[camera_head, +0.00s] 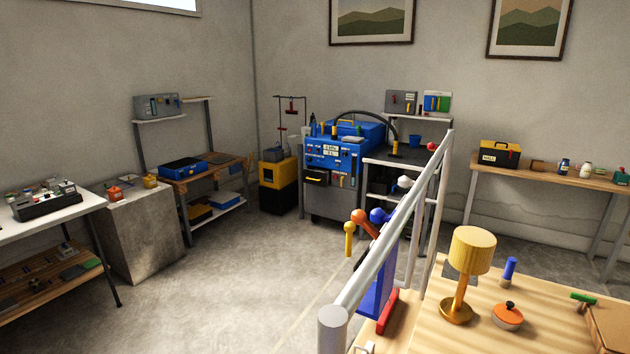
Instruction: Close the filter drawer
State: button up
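A blue and grey machine (334,157) stands against the far wall near the room's corner, with a labelled front panel. A small black drawer-like part (316,178) with a yellowish strip is at the lower left of its front. It seems to stick out a little, but it is too small and far to tell how far, or whether it is the filter drawer. My gripper is not in view.
A white rail (392,238) crosses the right foreground. A yellow and black unit (278,185) is left of the machine. Open concrete floor (245,270) lies left of the rail.

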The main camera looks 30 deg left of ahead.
aim_at(310, 176)
jog(key=j+u, duration=0.2)
jog(key=u, duration=0.15)
jog(key=i+j+u, duration=0.15)
jog(key=j+u, duration=0.15)
jog(key=j, duration=0.2)
jog(key=i+j+u, duration=0.3)
jog(key=j, duration=0.15)
jog(key=i+j+u, duration=0.6)
jog(key=j, duration=0.2)
jog(key=i+j+z, duration=0.1)
jog(key=i, duration=0.45)
jog(key=i+j+z, duration=0.1)
jog(key=i+j, duration=0.3)
jog(key=i+l+z, duration=0.1)
jog(key=i+z, duration=0.15)
jog(key=i, duration=0.8)
jog(key=i+j+z, duration=0.1)
jog(key=i+z, duration=0.2)
jog(key=i, duration=0.75)
jog(key=i+z, duration=0.1)
jog(key=i, duration=0.4)
jog(key=i+j+z, duration=0.1)
jog(key=i, duration=0.4)
jog(key=i+j+z, duration=0.1)
jog(key=i, duration=0.4)
jog(key=i+j+z, duration=0.1)
jog(key=i, duration=0.4)
jog(key=i+j+z, duration=0.4)
jog(key=i+j, duration=0.1)
jog(key=i, duration=0.15)
